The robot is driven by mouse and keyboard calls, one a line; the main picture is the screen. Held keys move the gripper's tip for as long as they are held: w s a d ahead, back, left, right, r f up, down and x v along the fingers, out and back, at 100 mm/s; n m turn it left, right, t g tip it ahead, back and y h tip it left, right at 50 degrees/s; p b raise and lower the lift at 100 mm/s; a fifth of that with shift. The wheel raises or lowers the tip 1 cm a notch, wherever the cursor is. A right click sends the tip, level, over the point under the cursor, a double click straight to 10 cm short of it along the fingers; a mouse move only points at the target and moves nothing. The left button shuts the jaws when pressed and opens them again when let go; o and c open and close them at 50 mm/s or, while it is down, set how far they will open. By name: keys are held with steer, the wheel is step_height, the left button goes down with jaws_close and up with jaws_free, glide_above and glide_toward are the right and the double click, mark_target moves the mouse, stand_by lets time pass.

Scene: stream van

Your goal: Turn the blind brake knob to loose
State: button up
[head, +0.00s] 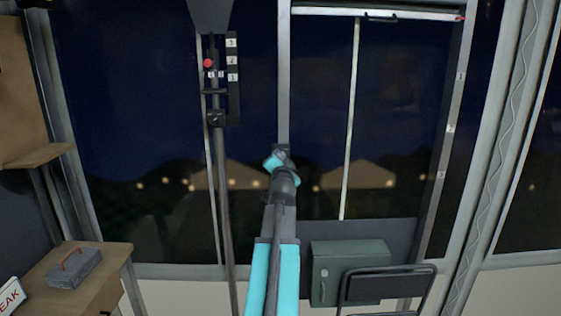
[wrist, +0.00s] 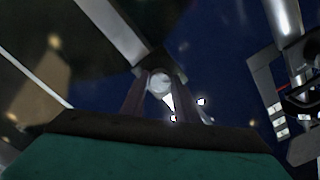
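In the wrist view a pale round knob (wrist: 160,82) sits on a dark mount at the end of a grey post (wrist: 115,28). A white pointer shows below the knob, with small white marks near it. My gripper (wrist: 162,92) has one finger on each side of the knob; the fingers look apart, and I cannot tell whether they touch it. In the head view my gripper (head: 279,154) is at the grey window post (head: 284,90), and the knob is hidden behind it. The blind's top bar (head: 330,12) with a dark handle (head: 380,17) is high on the right window.
A dark pole (head: 222,180) with a red ball (head: 208,63) and a numbered scale (head: 233,62) stands left of my arm. A green case (head: 345,257) and a folding chair (head: 390,285) are low right. A wooden desk (head: 110,275) is at left.

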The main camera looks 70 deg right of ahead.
steer(key=shift+f, duration=0.15)
steer(key=c, duration=0.4)
steer(key=shift+o, duration=0.2)
steer(key=shift+f+m, duration=0.1)
steer(key=shift+m, duration=0.4)
steer(key=o, duration=1.1)
steer(key=shift+s, duration=0.1)
steer(key=shift+c, duration=0.2)
steer(key=shift+a, duration=0.1)
